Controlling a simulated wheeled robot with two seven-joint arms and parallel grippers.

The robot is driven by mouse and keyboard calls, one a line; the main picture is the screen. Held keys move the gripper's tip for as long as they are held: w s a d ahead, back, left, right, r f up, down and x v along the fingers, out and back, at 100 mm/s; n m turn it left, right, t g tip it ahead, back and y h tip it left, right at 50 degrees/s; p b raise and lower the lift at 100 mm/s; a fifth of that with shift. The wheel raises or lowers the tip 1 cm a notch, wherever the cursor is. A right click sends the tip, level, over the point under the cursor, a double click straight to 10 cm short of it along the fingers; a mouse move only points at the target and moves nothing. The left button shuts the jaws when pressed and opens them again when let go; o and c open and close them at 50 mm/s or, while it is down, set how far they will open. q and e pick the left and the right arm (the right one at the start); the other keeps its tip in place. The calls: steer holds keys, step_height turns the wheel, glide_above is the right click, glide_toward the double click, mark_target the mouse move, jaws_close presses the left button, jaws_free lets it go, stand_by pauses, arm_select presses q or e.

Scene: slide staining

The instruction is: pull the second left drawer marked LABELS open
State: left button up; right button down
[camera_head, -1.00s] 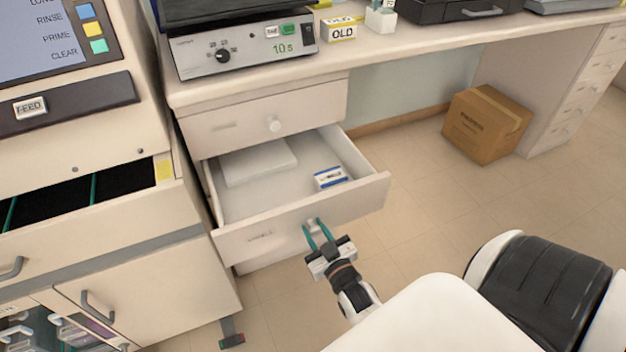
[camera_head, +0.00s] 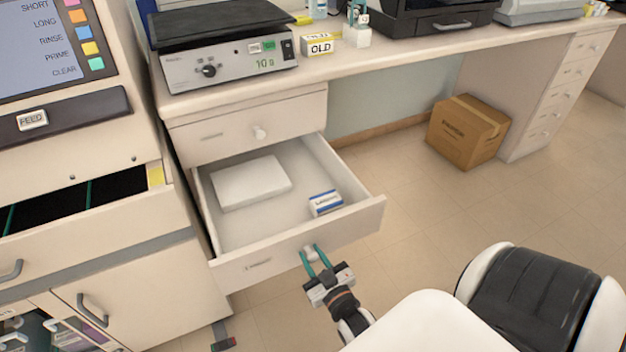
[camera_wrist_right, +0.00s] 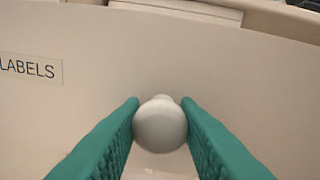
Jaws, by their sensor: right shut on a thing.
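The LABELS drawer (camera_head: 237,271) is the second one down in the left pedestal and stands well open. Its label plate (camera_wrist_right: 30,68) reads LABELS in the right wrist view. My right gripper (camera_head: 315,257) is at the drawer front, with its green fingers on either side of the round white knob (camera_wrist_right: 160,124), shut on it. Inside the drawer lie a white flat block (camera_head: 250,182) and a small blue-and-white box (camera_head: 326,203). My left gripper is not in view.
The closed drawer (camera_head: 250,125) above has its own knob. A machine with an open dark tray (camera_head: 80,200) stands close on the left. A cardboard box (camera_head: 468,132) sits on the floor at the right.

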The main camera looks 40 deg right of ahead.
steer(key=c, duration=1.2)
jaws_free()
steer(key=s, duration=0.3)
steer(key=s+a, duration=0.1)
steer(key=s, duration=0.2)
steer(key=shift+a, duration=0.15)
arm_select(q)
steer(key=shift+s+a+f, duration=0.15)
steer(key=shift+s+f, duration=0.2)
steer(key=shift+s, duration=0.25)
arm_select(e)
steer(key=shift+s+a, duration=0.1)
steer(key=shift+s, duration=0.55)
